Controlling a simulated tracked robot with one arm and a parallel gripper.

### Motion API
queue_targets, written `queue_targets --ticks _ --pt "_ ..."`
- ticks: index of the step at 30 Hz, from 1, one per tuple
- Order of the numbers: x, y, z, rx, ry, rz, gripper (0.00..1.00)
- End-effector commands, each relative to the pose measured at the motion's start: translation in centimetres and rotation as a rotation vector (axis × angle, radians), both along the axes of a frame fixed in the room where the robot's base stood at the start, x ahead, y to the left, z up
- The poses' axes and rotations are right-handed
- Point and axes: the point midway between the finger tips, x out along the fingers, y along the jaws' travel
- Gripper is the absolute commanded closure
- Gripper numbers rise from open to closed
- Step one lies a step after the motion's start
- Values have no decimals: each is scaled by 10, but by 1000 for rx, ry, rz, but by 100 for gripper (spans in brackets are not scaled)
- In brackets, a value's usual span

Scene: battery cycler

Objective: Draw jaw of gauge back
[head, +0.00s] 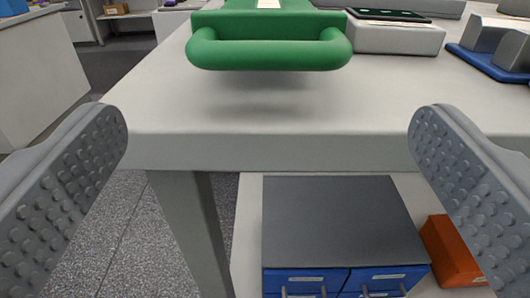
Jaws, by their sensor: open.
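A green part with a rounded loop handle (270,55) sits at the top middle of the head view, above the pale table top. I take it for the jaw of the gauge, though its upper part is cut off by the picture's top edge. A soft shadow lies on the table under the handle. My gripper (268,145) is open and empty, its two grey studded fingers wide apart at the left and right. The fingers are nearer to me than the handle, and the handle lies beyond the gap between them, apart from both.
The pale table (300,150) has its front edge across the middle. A grey box (395,37) with a dark panel and a blue-based block (495,55) stand at the right. Below are a drawer unit (340,225) with blue drawers and an orange box (452,250).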

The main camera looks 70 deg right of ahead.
Motion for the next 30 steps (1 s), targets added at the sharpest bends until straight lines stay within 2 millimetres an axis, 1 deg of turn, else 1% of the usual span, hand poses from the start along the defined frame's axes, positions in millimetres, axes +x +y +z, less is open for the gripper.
queue_targets --ticks 1,6,12,17,30 --pt "-1 10 1 0 -1 4 8" --pt "-9 32 0 1 -1 3 8" --pt "-15 47 0 -1 1 0 8" --pt "-16 51 -1 -1 1 1 8" --pt "-13 52 1 4 -6 7 8"
